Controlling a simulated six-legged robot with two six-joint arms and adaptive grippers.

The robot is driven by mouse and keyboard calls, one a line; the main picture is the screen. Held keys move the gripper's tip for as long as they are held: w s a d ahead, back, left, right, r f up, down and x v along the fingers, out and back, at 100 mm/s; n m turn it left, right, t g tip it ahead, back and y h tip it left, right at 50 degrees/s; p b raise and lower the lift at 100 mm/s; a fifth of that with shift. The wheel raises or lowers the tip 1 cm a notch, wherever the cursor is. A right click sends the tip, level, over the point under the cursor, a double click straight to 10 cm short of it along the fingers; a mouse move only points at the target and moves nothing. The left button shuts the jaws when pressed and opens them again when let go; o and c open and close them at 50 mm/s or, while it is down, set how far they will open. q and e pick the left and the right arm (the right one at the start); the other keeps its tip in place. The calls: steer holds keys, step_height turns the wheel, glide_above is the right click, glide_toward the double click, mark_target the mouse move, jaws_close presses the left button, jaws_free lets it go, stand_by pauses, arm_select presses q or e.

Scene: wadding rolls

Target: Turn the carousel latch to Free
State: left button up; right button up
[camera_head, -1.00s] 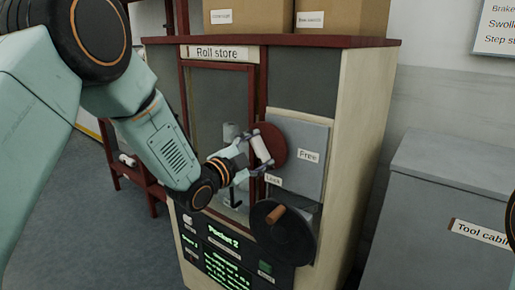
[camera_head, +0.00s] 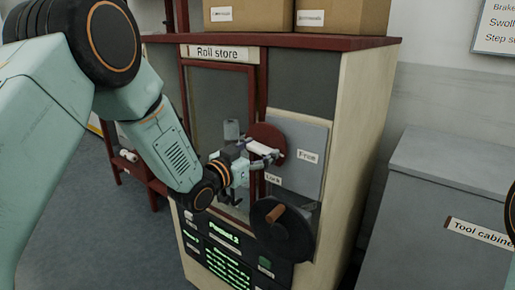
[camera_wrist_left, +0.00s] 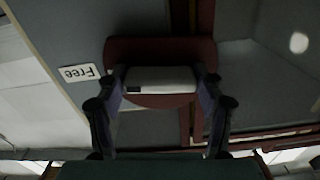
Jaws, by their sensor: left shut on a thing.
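The carousel latch has a round dark red disc (camera_head: 268,136) with a white bar handle (camera_head: 262,148) across it, on the grey panel of the Roll store. My left gripper (camera_head: 258,158) is shut on the bar handle, which lies near level, its right end pointing toward the "Free" label (camera_head: 308,155). The "Lock" label (camera_head: 273,179) is below. In the left wrist view the handle (camera_wrist_left: 158,80) sits between the two fingers, with the red disc (camera_wrist_left: 160,48) behind it and the "Free" label (camera_wrist_left: 78,73) to the left. My right gripper is not in view.
A black crank wheel (camera_head: 284,232) with a wooden knob and a lit green display (camera_head: 217,255) are below the latch. A glass door (camera_head: 215,100) is to the left. Boxes (camera_head: 343,15) stand on top; a grey tool cabinet (camera_head: 440,190) is at right.

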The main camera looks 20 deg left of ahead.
arm_select(q)
steer(key=shift+w+r+n, duration=0.15)
steer(key=shift+r+n, duration=0.25)
steer(key=shift+n, duration=0.2)
steer(key=o, duration=0.8)
steer(key=shift+c, duration=0.2)
steer(key=o, duration=0.4)
steer(key=shift+w+d+f, duration=0.1)
steer(key=shift+w+f, duration=0.1)
steer(key=shift+f, duration=0.1)
steer(key=shift+s, duration=0.15)
